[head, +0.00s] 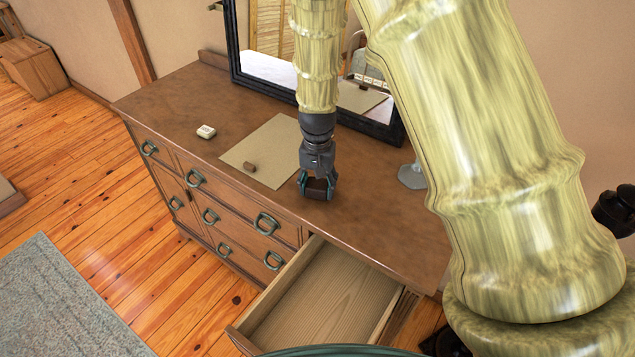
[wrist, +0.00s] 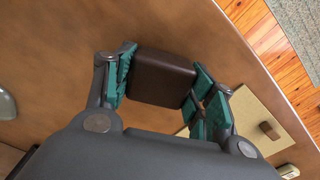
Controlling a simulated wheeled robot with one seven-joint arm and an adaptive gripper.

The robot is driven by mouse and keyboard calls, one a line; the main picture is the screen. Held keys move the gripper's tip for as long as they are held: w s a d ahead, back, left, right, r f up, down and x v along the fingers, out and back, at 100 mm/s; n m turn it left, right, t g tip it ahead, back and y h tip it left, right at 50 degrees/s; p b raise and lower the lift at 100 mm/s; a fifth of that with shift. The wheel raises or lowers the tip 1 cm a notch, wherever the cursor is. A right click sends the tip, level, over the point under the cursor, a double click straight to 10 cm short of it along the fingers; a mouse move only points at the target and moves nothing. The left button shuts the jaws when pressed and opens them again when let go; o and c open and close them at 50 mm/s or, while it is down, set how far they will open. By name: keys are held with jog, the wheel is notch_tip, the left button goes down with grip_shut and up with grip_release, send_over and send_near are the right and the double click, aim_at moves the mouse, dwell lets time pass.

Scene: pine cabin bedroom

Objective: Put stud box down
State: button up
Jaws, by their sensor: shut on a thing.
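The stud box appears to be the dark brown box (wrist: 160,78) between the teal finger pads of my gripper (wrist: 163,85) in the wrist view. In the head view my gripper (head: 317,187) points down over the dresser top (head: 366,215), near its front edge and above the open drawer, and is shut on the box. The box (head: 317,189) is partly covered by the fingers there. It is at or just above the wood; I cannot tell whether it touches.
A beige mat (head: 262,146) with a small brown block (head: 249,167) lies left of my gripper. A small white box (head: 206,131) is farther left. A glass-like base (head: 411,177) stands right. A mirror (head: 270,62) stands behind. An empty drawer (head: 325,300) is open below.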

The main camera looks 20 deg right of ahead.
aim_at(318, 184)
jog(key=shift+f, duration=0.2)
jog(key=shift+s, duration=0.1)
jog(key=o, duration=1)
jog(key=shift+f, duration=0.15)
jog(key=shift+r+b, duration=1.9)
jog(key=shift+r, duration=4.35)
